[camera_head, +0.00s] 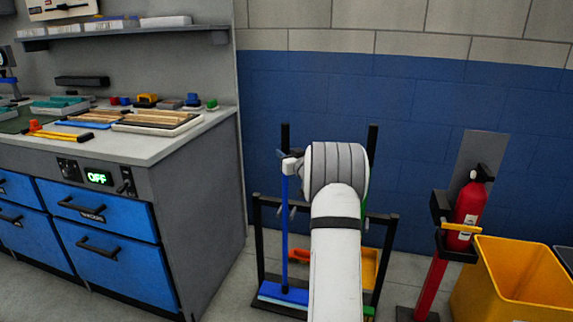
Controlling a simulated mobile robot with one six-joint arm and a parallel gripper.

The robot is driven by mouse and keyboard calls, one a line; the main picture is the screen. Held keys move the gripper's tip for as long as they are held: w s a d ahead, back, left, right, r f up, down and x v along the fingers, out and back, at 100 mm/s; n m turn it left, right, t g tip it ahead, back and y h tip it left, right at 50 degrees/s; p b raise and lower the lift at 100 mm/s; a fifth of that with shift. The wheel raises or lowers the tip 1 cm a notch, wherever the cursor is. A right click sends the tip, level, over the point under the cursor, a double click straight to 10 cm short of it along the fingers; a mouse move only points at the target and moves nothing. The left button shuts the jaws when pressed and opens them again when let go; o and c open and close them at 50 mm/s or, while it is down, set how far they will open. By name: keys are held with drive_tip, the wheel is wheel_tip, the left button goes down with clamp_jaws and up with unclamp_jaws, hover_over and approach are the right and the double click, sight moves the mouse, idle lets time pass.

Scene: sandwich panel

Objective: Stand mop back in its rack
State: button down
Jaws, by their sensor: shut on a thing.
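The mop (284,232) has a thin blue handle and a wide blue head with a pale blue lower edge. It stands close to upright at the left part of the black rack (259,245), with its head low by the rack's base. I cannot tell whether the head rests on the base or is just above it. My gripper (290,166) shows only as a small pale piece at the top of the blue handle, left of my ribbed wrist. It is shut on the mop. My white arm hides the rack's middle and most of my gripper.
A green-handled tool (363,205) and a yellow dustpan (369,266) stand partly behind my arm. A grey workbench (205,200) is on the left. A red fire extinguisher (468,205) and a yellow bin (490,285) are on the right. Some floor is clear between bench and rack.

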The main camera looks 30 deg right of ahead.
drive_tip(key=shift+w+d, duration=0.2)
drive_tip(key=shift+f+b, duration=0.85)
drive_tip(key=shift+f, duration=0.8)
drive_tip(key=shift+f, duration=0.2)
drive_tip(key=c, duration=1.1)
unclamp_jaws()
drive_tip(key=shift+s, duration=0.1)
drive_tip(key=shift+c, duration=0.2)
